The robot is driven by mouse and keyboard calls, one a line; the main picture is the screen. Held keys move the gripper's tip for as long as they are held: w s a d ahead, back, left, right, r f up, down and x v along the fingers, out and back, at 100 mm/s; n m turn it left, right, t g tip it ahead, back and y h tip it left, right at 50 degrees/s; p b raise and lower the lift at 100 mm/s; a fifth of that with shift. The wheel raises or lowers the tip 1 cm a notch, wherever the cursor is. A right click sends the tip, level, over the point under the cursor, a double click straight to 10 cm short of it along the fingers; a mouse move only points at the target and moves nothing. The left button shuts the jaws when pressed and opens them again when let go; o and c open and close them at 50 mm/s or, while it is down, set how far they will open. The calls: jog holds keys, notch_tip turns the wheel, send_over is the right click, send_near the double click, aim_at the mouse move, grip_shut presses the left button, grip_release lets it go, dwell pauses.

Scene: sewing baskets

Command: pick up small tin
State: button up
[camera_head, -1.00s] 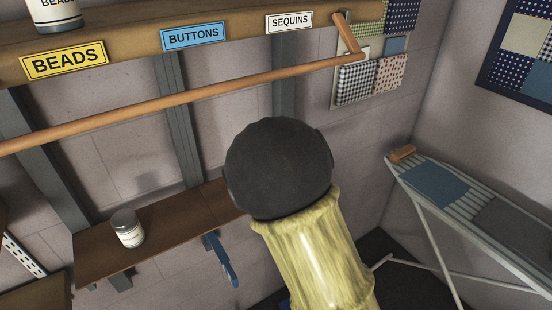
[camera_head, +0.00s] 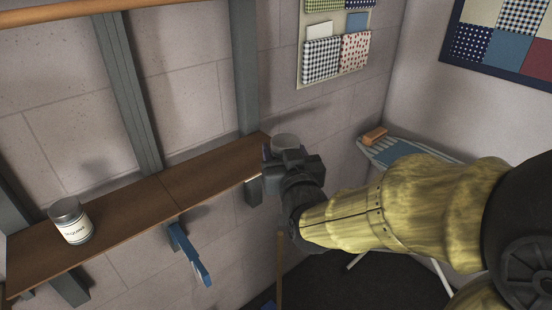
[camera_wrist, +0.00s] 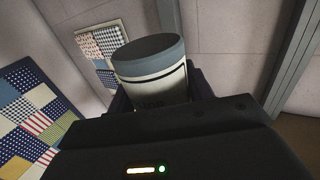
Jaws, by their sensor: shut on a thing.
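A small tin (camera_wrist: 150,62) with a grey lid and a pale label with a dark band is held in my gripper (camera_wrist: 160,98) in the wrist view. Its lower part is hidden by the gripper body. In the head view the same tin (camera_head: 286,141) shows as a grey top above my gripper (camera_head: 285,158), at the right end of the brown shelf (camera_head: 150,205). I cannot tell from the head view whether it touches the shelf. Another small tin (camera_head: 71,222), with a grey lid and a white label, stands upright on the shelf's left part, away from my gripper.
Grey uprights (camera_head: 130,90) stand behind the shelf. An ironing board (camera_head: 395,150) stands at the right, behind my arm. The shelf between the tins is clear.

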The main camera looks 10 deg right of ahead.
jog(key=shift+s+d+b, duration=0.75)
jog(key=shift+s+b, duration=0.35)
